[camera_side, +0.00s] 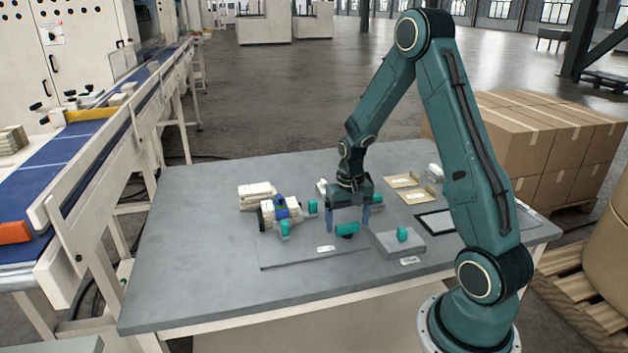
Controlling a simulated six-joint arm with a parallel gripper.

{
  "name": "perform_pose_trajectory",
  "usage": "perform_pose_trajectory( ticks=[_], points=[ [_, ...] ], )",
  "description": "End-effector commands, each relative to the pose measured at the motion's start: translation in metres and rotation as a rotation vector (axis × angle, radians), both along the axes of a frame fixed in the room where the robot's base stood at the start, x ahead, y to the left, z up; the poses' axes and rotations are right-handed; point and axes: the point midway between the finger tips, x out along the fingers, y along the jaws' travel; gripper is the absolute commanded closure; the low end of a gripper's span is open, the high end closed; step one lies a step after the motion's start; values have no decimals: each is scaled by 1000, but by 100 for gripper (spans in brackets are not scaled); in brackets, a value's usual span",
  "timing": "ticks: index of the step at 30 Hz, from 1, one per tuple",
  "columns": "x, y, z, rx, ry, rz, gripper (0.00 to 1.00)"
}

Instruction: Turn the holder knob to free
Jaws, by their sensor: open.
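My gripper (348,226) points straight down over the grey table, its two blue fingers spread apart. A teal knob-like piece (347,230) shows between the fingertips, with a gap on both sides in this view. I cannot tell whether it is touched, or which way it is turned. Another teal knob (402,234) stands on a low grey block (408,245) to the right. More teal pieces, one at the front left (286,229) and one behind it (313,206), sit by a roll assembly (275,212). Which of these is the holder knob is not clear; the labels are too small to read.
The grey table (195,270) is bare at the left and front. White stacked blocks (256,195) lie behind the roll. Tan cards (405,182) and a black-framed panel (436,223) lie at the right. A conveyor (90,140) runs along the left, outside the table.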

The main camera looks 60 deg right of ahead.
Motion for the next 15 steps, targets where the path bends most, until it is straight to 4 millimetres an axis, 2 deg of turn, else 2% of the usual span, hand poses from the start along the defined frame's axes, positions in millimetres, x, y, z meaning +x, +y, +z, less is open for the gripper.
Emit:
perform_pose_trajectory(
  ticks=[8, 15],
  points=[
    [0, 0, 8, -1, -1, 0, 16],
    [1, 0, 33, -2, -4, 0, 16]
  ],
)
